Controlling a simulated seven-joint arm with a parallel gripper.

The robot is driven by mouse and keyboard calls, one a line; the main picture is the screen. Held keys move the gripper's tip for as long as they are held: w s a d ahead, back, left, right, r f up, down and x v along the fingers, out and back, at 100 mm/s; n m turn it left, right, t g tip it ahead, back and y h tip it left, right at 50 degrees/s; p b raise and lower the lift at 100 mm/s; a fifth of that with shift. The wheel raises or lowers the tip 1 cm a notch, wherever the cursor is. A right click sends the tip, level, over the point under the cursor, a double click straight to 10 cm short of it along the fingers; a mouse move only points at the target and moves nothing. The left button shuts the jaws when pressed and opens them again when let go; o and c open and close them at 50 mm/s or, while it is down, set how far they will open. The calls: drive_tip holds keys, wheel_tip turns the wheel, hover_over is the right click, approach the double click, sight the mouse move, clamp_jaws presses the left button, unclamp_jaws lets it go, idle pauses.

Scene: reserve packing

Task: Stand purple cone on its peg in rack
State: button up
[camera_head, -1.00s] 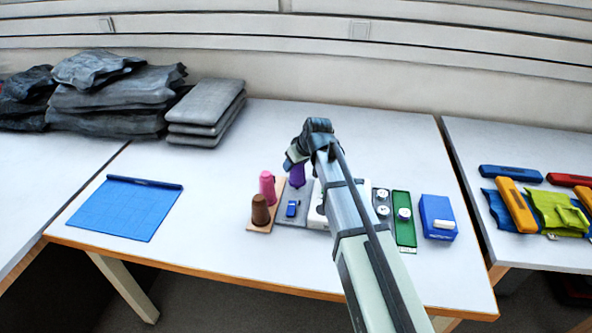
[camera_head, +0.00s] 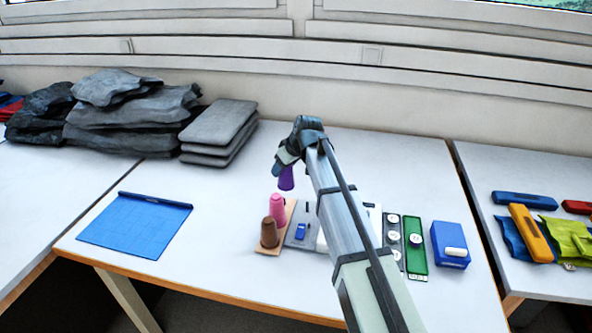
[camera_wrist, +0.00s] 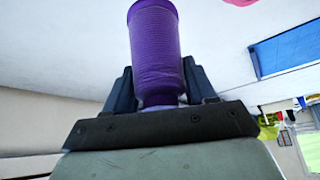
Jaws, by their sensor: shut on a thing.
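My gripper (camera_head: 288,163) is shut on the purple cone (camera_head: 286,178) and holds it above the back end of the rack. The cone also shows in the wrist view (camera_wrist: 157,50), between the two fingers (camera_wrist: 160,90). The rack (camera_head: 264,250) is a narrow wooden board. A brown cone (camera_head: 269,232) stands at its front and a pink cone (camera_head: 278,208) stands behind it. The peg for the purple cone cannot be made out.
Right of the rack is a grey tray (camera_head: 297,242) with a blue item (camera_head: 301,231). My arm hides part of the table there. A green strip (camera_head: 416,262) and a blue box (camera_head: 450,246) lie farther right. A blue mat (camera_head: 130,228) lies left, with clear table between.

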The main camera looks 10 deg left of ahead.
sight(281, 177)
drive_tip(key=shift+s+a+r+n+g+y, duration=0.15)
drive_tip(key=shift+a+n+g+y, duration=0.25)
drive_tip(key=shift+n, duration=0.5)
drive_tip(key=shift+s+n+g, duration=0.25)
drive_tip(key=shift+n+g, duration=0.15)
drive_tip(key=shift+n, duration=0.4)
drive_tip(key=shift+f, duration=0.2)
drive_tip(key=shift+f, duration=2.05)
drive_tip(key=shift+f, duration=2)
drive_tip(key=o, duration=1.5)
